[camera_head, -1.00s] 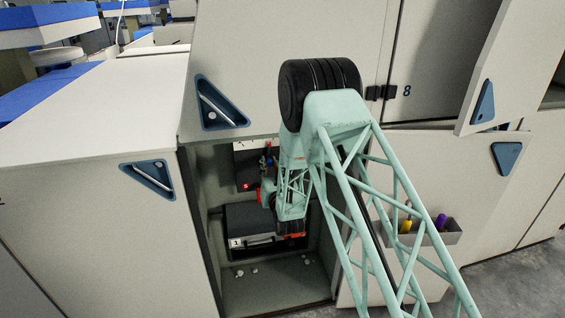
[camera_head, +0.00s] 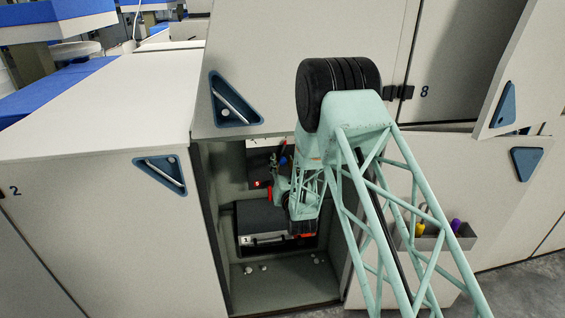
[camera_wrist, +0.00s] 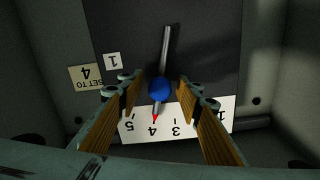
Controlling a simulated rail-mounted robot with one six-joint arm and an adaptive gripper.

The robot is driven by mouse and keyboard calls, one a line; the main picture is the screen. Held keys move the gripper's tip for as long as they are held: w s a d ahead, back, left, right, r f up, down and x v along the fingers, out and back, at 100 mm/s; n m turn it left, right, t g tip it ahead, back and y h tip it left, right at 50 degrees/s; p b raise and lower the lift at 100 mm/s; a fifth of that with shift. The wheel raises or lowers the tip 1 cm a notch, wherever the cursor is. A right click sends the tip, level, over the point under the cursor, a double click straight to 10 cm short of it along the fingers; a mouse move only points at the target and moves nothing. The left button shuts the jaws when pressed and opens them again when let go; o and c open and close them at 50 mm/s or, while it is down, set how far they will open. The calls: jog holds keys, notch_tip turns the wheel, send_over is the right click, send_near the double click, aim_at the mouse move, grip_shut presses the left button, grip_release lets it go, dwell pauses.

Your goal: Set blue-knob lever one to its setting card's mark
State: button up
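The lever with a blue knob (camera_wrist: 160,90) stands in the middle of the wrist view, which shows its labels upside down. A label "1" (camera_wrist: 112,61) is on the dark panel beside it. Its red pointer tip is close to the 4 on the white scale (camera_wrist: 203,116). The setting card (camera_wrist: 87,76) reads "SET TO 4". My gripper (camera_wrist: 162,80) has its two wood-coloured fingers on either side of the knob, with apparent gaps. In the head view my gripper is inside the open cabinet bay, and my arm hides part of it.
The bay has pale side walls and a floor (camera_head: 285,290) with small pale bits on it. A raised cover (camera_head: 255,75) hangs above. A cabinet front with a triangular blue handle (camera_head: 160,175) stands left. A small bin (camera_head: 462,240) with coloured items is right of my arm.

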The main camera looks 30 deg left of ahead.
jog(key=v, duration=1.2)
dwell(0.3)
jog(key=shift+a, duration=0.1)
dwell(0.5)
